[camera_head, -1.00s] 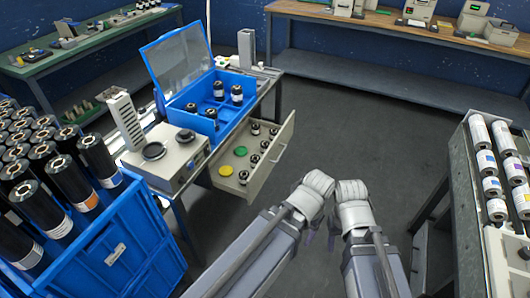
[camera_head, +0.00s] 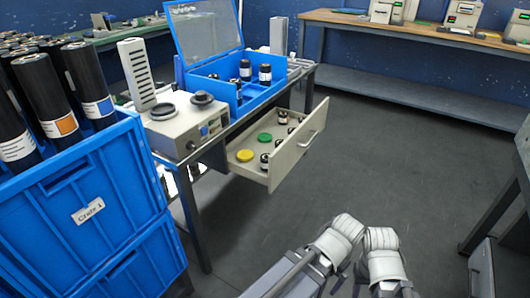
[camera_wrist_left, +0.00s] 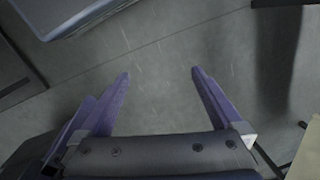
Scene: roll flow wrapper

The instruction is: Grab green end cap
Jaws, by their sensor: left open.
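The green end cap (camera_head: 264,138) is a flat round disc lying in the open drawer (camera_head: 287,165) under the workbench, behind a yellow cap (camera_head: 245,155). My left gripper is open and empty over bare floor in the left wrist view (camera_wrist_left: 160,76). In the head view both my arms are low at the right, in front of the drawer and well apart from the cap. My right gripper is mostly hidden by its wrist, so its jaws cannot be made out.
A blue open-lidded box (camera_head: 228,92) and a grey device (camera_head: 188,125) sit on the bench. A blue crate (camera_head: 95,200) of black rolls stands at left. The floor (camera_head: 400,150) right of the drawer is clear.

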